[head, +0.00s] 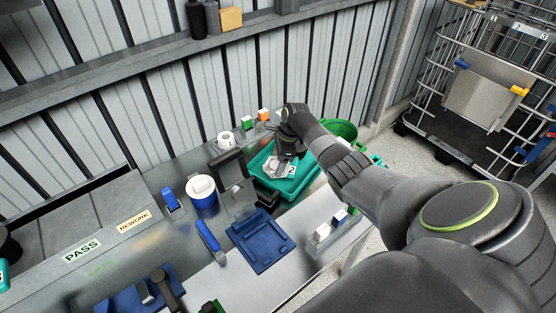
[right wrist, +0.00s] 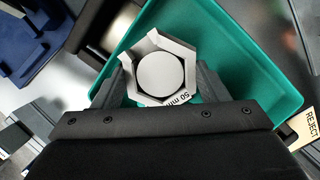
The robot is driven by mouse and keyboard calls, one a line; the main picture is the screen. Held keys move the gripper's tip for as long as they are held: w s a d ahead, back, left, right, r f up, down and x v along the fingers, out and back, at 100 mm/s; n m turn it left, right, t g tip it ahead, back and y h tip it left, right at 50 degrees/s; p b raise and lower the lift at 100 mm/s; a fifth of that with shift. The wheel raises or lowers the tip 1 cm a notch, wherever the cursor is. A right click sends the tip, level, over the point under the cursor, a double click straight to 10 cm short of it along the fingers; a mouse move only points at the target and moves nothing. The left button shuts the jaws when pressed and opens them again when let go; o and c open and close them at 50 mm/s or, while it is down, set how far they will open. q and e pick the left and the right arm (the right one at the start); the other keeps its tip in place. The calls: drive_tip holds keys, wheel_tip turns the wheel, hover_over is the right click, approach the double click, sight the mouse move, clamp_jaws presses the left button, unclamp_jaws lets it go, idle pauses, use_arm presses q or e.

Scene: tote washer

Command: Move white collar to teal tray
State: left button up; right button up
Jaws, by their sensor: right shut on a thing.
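My right gripper (head: 287,155) is shut on a pale, angular, open-sided collar, the white collar (head: 276,170), over the teal tray (head: 308,187). In the right wrist view, the fingers of my right gripper (right wrist: 160,85) flank the white collar (right wrist: 178,42), which has a round pale centre and "50 mm" lettering. The teal tray (right wrist: 245,60) lies behind and below it there. I cannot tell whether the collar touches the tray floor. My left gripper is not in view.
A blue fixture plate (head: 262,240), a grey stand (head: 235,185) and a blue-and-white tub (head: 203,193) stand left of the tray. A white roll (head: 226,140) and small coloured blocks (head: 247,123) stand behind. A green bin (head: 342,130) is at right. A REJECT label (right wrist: 309,124) shows beside the tray.

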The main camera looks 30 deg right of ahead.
drive_tip(key=shift+f, duration=0.2)
idle(0.3)
drive_tip(key=shift+f+b, duration=0.35)
drive_tip(key=shift+b, duration=0.05)
drive_tip(key=shift+r+p, duration=0.4)
drive_tip(key=shift+p, duration=0.25)
drive_tip(key=shift+f, duration=0.15)
drive_tip(key=shift+f+b, duration=0.3)
drive_tip(key=shift+b, duration=0.1)
drive_tip(key=shift+a+r, duration=0.1)
drive_tip(key=shift+r, duration=0.05)
drive_tip(key=shift+r+p, duration=0.25)
drive_tip(key=shift+p, duration=0.45)
